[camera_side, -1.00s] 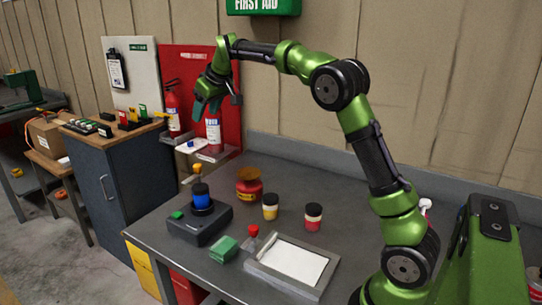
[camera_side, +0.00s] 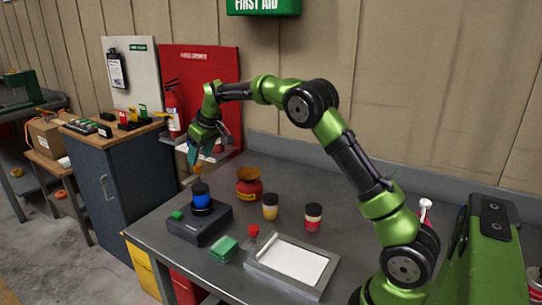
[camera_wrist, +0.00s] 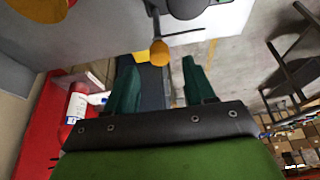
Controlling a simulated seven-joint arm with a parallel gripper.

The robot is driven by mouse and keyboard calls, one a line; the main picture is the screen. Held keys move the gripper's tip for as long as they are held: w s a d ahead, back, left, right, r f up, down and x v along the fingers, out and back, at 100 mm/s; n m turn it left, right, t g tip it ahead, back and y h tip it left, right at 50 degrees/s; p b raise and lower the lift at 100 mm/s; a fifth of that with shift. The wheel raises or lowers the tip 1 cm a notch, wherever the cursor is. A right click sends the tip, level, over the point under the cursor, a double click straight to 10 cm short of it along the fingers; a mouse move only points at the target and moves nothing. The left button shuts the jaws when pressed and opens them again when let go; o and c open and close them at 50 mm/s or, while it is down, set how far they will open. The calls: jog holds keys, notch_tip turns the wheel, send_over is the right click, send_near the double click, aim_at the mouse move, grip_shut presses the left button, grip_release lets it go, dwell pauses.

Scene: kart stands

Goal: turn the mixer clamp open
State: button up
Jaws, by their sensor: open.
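The mixer is a dark base (camera_side: 200,222) on the grey table, with a blue jar (camera_side: 202,201) under a black top. An orange knob (camera_side: 198,168) rises behind it, seemingly the clamp's handle end. In the wrist view the orange knob (camera_wrist: 159,52) sits on a dark stalk, in line with the gap between my fingers. My gripper (camera_side: 206,153) points down above the mixer's back side. Its two teal fingers are apart and empty in the wrist view (camera_wrist: 156,72). I cannot tell how far below the fingertips the knob is.
A red pot with an orange funnel (camera_side: 249,180), a yellow jar (camera_side: 270,207) and a red jar (camera_side: 313,217) stand right of the mixer. A green block (camera_side: 224,249) and a white-topped tray (camera_side: 293,262) are in front. A fire extinguisher (camera_side: 172,108) stands behind.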

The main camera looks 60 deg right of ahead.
aim_at(197, 166)
jog(key=shift+x, duration=1.85)
grip_shut()
jog(key=shift+m, duration=0.4)
jog(key=m+h, duration=0.1)
jog(key=m, duration=0.2)
jog(key=shift+a+m+h, duration=0.15)
jog(key=shift+m+h, duration=0.15)
jog(key=shift+w+a+m+g+h, duration=0.1)
jog(key=shift+m+g+h, duration=0.25)
jog(key=shift+m, duration=0.75)
jog(key=shift+m+g+h, duration=0.25)
jog(key=shift+m+h, duration=0.1)
jog(key=shift+m, duration=0.75)
